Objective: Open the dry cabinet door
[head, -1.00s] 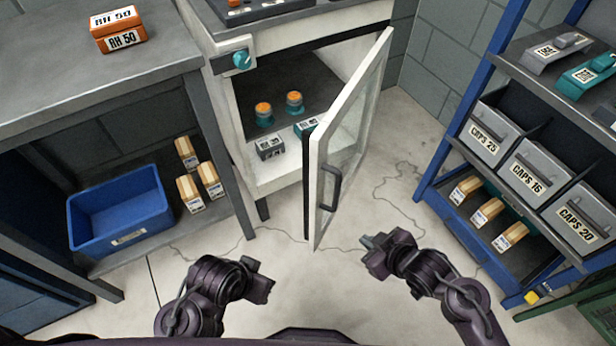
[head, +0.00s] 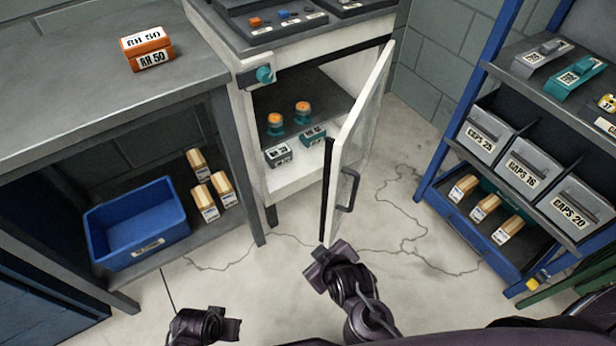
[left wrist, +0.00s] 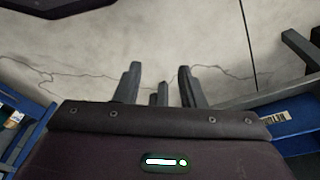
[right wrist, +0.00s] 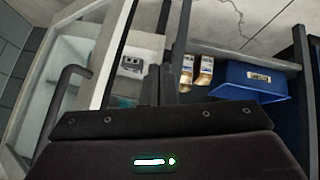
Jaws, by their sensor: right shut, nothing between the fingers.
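The dry cabinet (head: 300,185) stands at the centre of the head view. Its white-framed glass door (head: 358,135) stands partly open, swung out toward me, with a dark handle (head: 348,190) on its outer face. My right gripper (head: 322,262) is shut and empty, just below and in front of the door's free edge in the head view. In the right wrist view its fingers (right wrist: 160,84) are close together beside the door frame, and the handle (right wrist: 62,100) is to their left. I cannot tell whether they touch the door. My left gripper (head: 232,328) is open and empty, low over the floor.
A bench (head: 95,95) with a blue bin (head: 140,255) on its lower shelf stands left. A blue rack (head: 455,110) with grey bins stands right. Orange-topped jars (head: 275,122) and small boxes are inside the cabinet. Floor right of the door is clear.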

